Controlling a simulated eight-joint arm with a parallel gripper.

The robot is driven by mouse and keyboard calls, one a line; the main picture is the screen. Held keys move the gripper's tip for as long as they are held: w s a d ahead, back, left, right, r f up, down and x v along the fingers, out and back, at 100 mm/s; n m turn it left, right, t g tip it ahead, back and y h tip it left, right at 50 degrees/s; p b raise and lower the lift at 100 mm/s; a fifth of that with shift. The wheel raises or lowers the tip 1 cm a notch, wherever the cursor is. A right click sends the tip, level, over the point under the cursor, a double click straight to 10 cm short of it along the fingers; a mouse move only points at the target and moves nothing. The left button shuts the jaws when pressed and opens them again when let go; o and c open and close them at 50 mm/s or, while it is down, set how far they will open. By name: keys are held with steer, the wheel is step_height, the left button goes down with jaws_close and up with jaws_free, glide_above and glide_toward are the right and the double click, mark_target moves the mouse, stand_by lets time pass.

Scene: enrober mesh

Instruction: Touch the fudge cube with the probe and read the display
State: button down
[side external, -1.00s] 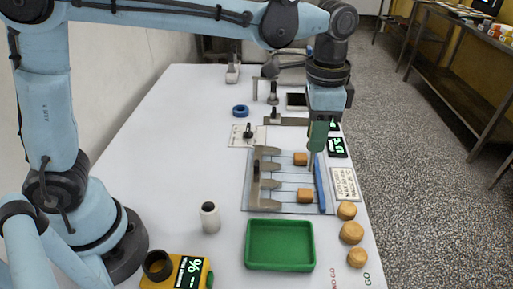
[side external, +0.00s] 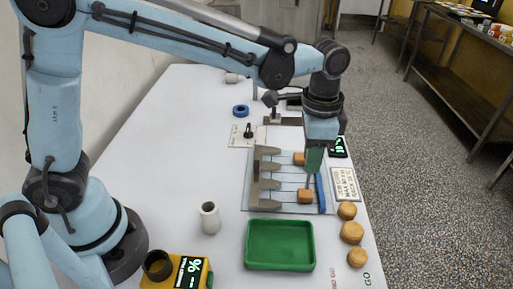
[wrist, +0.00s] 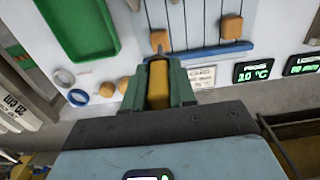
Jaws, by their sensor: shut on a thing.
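My gripper (side external: 314,158) is shut on the probe, whose yellow handle (wrist: 158,84) shows between the green fingers in the wrist view. The thin metal tip points down at the nearer orange-brown cube (side external: 305,196), also seen in the wrist view (wrist: 159,39). The tip is at or just beside this cube; I cannot tell if they touch. A second similar cube (side external: 299,158) sits farther back on the wires, and it also shows in the wrist view (wrist: 231,26). The probe display (wrist: 254,71) reads 10 °C in green.
The cubes lie on a wire rack (side external: 284,208) with grey fingers at left and a blue bar (side external: 320,192) at right. A green tray (side external: 280,265), several round tan pieces (side external: 351,232), a card (side external: 346,186) and a second display (wrist: 302,65) are nearby.

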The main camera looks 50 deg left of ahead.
steer(key=shift+f, duration=0.3)
steer(key=shift+f, duration=0.4)
stand_by(0.9)
steer(key=shift+r, duration=0.1)
stand_by(1.5)
steer(key=shift+r, duration=3.95)
